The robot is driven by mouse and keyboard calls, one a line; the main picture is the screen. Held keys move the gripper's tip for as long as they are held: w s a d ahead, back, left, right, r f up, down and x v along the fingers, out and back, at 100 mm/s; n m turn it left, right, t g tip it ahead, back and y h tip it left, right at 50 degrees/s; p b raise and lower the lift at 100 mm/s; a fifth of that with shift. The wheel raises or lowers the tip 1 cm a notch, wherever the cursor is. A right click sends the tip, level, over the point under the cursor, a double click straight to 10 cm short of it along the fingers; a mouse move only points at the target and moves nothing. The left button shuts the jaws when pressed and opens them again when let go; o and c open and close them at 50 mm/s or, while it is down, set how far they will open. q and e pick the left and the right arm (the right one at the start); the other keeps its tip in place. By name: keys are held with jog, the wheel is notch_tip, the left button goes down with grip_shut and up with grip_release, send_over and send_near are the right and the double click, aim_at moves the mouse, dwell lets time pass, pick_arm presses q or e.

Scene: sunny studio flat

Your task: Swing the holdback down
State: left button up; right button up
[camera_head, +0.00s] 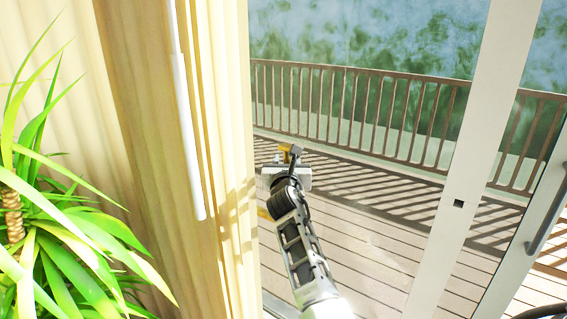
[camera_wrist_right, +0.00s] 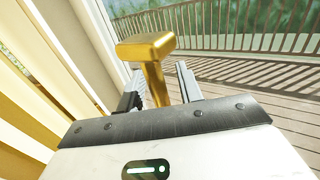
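The holdback is a gold, T-shaped piece (camera_head: 287,149) at the right edge of the cream curtain. In the right wrist view, the holdback (camera_wrist_right: 148,47) has a thick bar on top and a stem that runs down between my fingers. My right gripper (camera_head: 284,164) is at the holdback, with its arm reaching up from below. In the wrist view the fingers of this gripper (camera_wrist_right: 160,92) stand apart, one on each side of the stem, and a gap shows on the right side. The stem's lower end is hidden behind the gripper body. My left gripper is not in view.
The cream curtain (camera_head: 224,130) hangs close on the left, with a white rod (camera_head: 187,130) in front of it. A leafy plant (camera_head: 75,235) fills the lower left. A glass door with a pale frame (camera_head: 470,150) stands to the right, with a railed deck (camera_head: 350,220) beyond.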

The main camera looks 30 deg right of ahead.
grip_shut()
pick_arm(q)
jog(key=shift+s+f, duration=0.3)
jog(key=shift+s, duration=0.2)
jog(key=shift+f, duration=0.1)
pick_arm(e)
jog(key=shift+s, duration=0.1)
